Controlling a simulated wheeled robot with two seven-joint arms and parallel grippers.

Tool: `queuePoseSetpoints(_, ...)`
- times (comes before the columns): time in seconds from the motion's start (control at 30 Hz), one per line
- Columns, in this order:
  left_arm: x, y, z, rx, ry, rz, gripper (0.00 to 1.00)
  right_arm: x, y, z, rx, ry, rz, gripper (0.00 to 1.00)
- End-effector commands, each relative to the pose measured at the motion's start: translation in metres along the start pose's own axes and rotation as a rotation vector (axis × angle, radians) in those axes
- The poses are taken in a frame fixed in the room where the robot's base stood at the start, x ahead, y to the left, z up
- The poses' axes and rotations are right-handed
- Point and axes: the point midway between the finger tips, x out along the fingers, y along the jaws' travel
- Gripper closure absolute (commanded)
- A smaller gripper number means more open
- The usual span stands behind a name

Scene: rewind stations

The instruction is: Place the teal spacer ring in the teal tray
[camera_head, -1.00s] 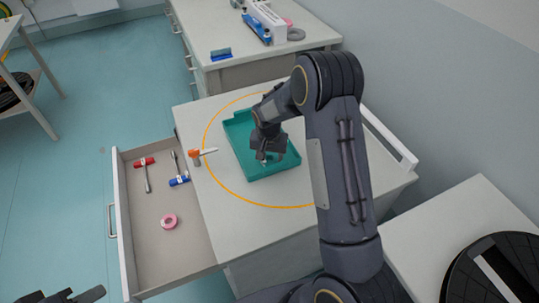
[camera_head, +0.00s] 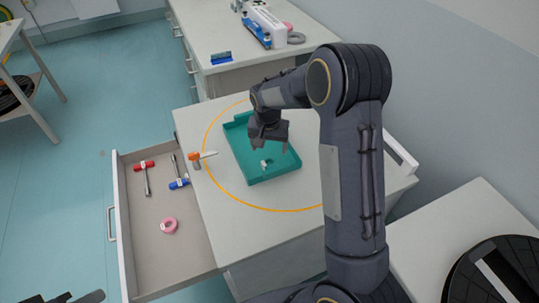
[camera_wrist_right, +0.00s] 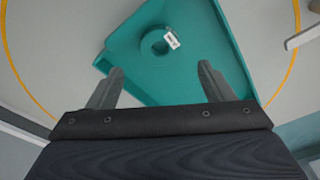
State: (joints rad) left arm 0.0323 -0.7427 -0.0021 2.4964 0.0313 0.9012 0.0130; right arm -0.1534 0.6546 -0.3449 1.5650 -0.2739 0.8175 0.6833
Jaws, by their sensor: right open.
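The teal tray (camera_head: 278,174) lies on the cabinet top inside an orange circle. The teal spacer ring, with a white label, lies flat on the tray floor; it shows in the right wrist view (camera_wrist_right: 148,45), and in the head view mainly its pale label stands out. My right gripper (camera_head: 268,146) is above the tray, apart from the ring. In the right wrist view its two fingers (camera_wrist_right: 160,68) are spread with nothing between them. Part of my left gripper (camera_head: 78,297) shows at the bottom left edge; its jaws are not clear.
An open drawer (camera_head: 155,245) at left holds a pink ring (camera_head: 169,226), a red-handled tool (camera_head: 145,165) and a blue-handled tool (camera_head: 179,184). An orange-and-white item (camera_head: 196,160) lies left of the tray. A white rail (camera_head: 401,153) stands at the cabinet's right edge.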

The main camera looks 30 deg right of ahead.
Motion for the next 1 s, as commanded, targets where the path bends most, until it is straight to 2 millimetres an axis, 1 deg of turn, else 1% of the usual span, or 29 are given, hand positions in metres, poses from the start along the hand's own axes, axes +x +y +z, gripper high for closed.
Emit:
queuePoseSetpoints(0.03,0.000,0.000,0.000,0.000,0.000,0.000,0.64,-0.012,-0.001,-0.001,0.000,0.004,-0.003,0.25)
queuePoseSetpoints(0.1,0.000,0.000,0.000,0.000,0.000,0.000,0.64,-0.024,0.000,0.000,0.000,0.003,-0.002,0.25)
queuePoseSetpoints(0.2,0.000,0.000,0.000,0.000,0.000,0.000,0.64,-0.036,0.000,0.000,0.000,0.002,-0.001,0.25)
queuePoseSetpoints(0.33,0.000,0.000,0.000,0.000,0.000,0.000,0.64,-0.048,0.001,0.001,-0.001,-0.001,-0.006,0.25)
queuePoseSetpoints(0.37,0.000,0.000,0.000,0.000,0.000,0.000,0.64,-0.051,0.003,0.003,-0.002,-0.003,-0.013,0.25)
queuePoseSetpoints(0.47,0.000,0.000,0.000,0.000,0.000,0.000,0.64,-0.071,0.015,0.014,-0.011,-0.013,-0.064,0.25)
queuePoseSetpoints(0.57,0.000,0.000,0.000,0.000,0.000,0.000,0.64,-0.102,0.034,0.041,-0.044,-0.024,-0.158,0.25)
queuePoseSetpoints(0.6,0.000,0.000,0.000,0.000,0.000,0.000,0.64,-0.116,0.043,0.055,-0.065,-0.024,-0.202,0.25)
queuePoseSetpoints(0.67,0.000,0.000,0.000,0.000,0.000,0.000,0.64,-0.135,0.056,0.080,-0.103,-0.017,-0.267,0.25)
queuePoseSetpoints(0.7,0.000,0.000,0.000,0.000,0.000,0.000,0.64,-0.146,0.064,0.097,-0.133,-0.006,-0.308,0.25)
queuePoseSetpoints(0.77,0.000,0.000,0.000,0.000,0.000,0.000,0.64,-0.161,0.075,0.123,-0.177,0.015,-0.364,0.25)
queuePoseSetpoints(0.8,0.000,0.000,0.000,0.000,0.000,0.000,0.64,-0.169,0.082,0.141,-0.208,0.034,-0.398,0.25)
queuePoseSetpoints(0.87,0.000,0.000,0.000,0.000,0.000,0.000,0.64,-0.177,0.091,0.168,-0.254,0.066,-0.440,0.25)
queuePoseSetpoints(0.9,0.000,0.000,0.000,0.000,0.000,0.000,0.64,-0.181,0.097,0.185,-0.285,0.090,-0.463,0.25)
queuePoseSetpoints(1.0,0.000,0.000,0.000,0.000,0.000,0.000,0.64,-0.183,0.106,0.222,-0.352,0.144,-0.501,0.25)
